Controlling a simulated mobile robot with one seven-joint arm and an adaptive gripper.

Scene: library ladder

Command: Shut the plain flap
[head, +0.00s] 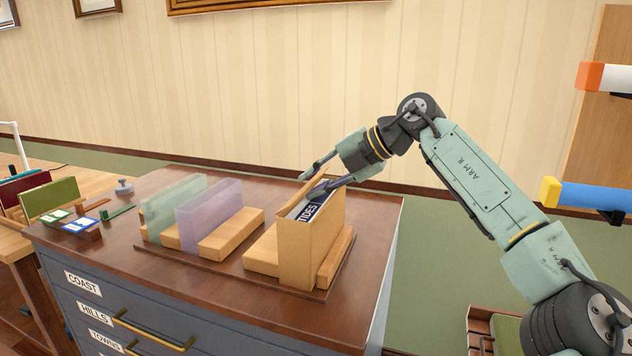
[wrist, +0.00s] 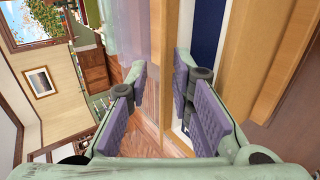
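The plain wooden flap piece (head: 305,252) stands upright on the cabinet top, at the right end of a row of flaps. It has a tall front panel and a thinner panel behind, with a dark plate marked TIDES (head: 308,215) between them. I cannot tell which panel is the flap itself. My gripper (head: 322,178) is at its top rear edge, fingers apart and nothing held. In the wrist view, my gripper (wrist: 157,100) has one finger on each side of a wooden panel (wrist: 170,45), and the navy plate (wrist: 205,30) lies behind the right finger. Contact cannot be told.
A clear purple flap (head: 208,215) and a clear green flap (head: 172,205) stand upright to the left, beside wooden blocks (head: 232,232). Small items and a grey knob (head: 124,187) lie further left. The cabinet top's front right edge (head: 385,240) is close by.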

